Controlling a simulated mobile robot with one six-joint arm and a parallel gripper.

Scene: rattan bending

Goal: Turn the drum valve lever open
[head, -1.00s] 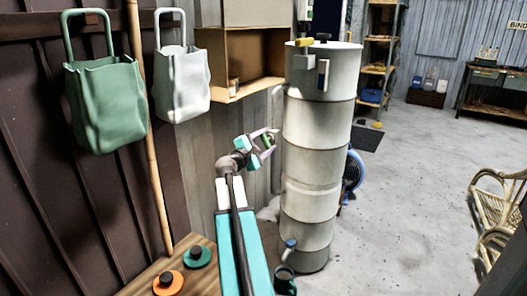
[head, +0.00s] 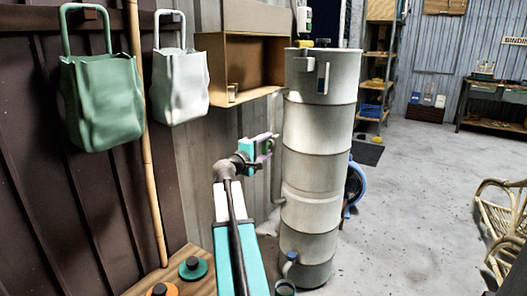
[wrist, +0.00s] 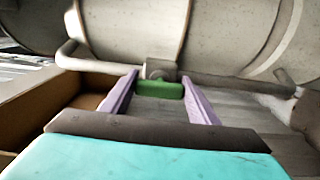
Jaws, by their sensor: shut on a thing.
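The tall grey drum (head: 316,165) stands upright right of my arm. A thin pipe runs along its left side and crosses the wrist view (wrist: 225,80). A green lever (wrist: 160,89) sits at a small grey valve body (wrist: 161,69) on this pipe. My gripper (head: 268,146) is at the pipe beside the drum's upper middle. In the wrist view its two purple fingers (wrist: 160,88) are shut on the green lever, one on each side. In the head view the lever is mostly hidden by the gripper.
A brown open box shelf (head: 215,68) is on the wall behind my gripper. Green (head: 102,100) and white (head: 180,85) bags hang at left. A rattan chair (head: 500,235) stands at right; the floor between is clear.

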